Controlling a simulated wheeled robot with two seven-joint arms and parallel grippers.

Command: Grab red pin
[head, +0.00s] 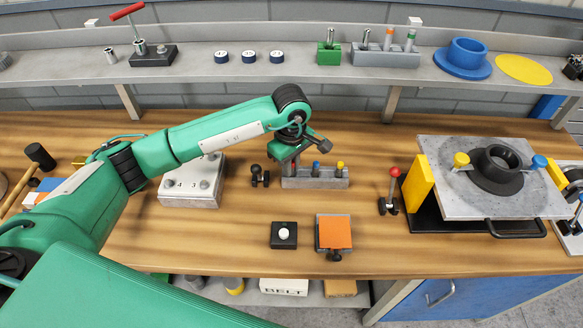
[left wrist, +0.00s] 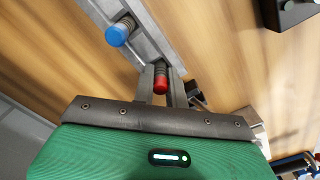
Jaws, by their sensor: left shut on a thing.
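The red pin (left wrist: 160,84) shows in the left wrist view between the two fingers of my left gripper (left wrist: 161,76), which is shut on it. It is at the grey pin block (left wrist: 148,22); whether it is still seated there I cannot tell. The blue pin (left wrist: 119,33) stands in the block beside it. In the head view, my left gripper (head: 288,166) reaches down at the left end of the block (head: 320,183) and hides the red pin. The blue pin (head: 316,165) and yellow pin (head: 340,165) stand to its right. My right gripper is out of view.
A red-knobbed lever (head: 393,185) and the grey fixture plate (head: 440,200) are to the right. A black button box (head: 284,236) and orange-topped block (head: 334,232) are in front.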

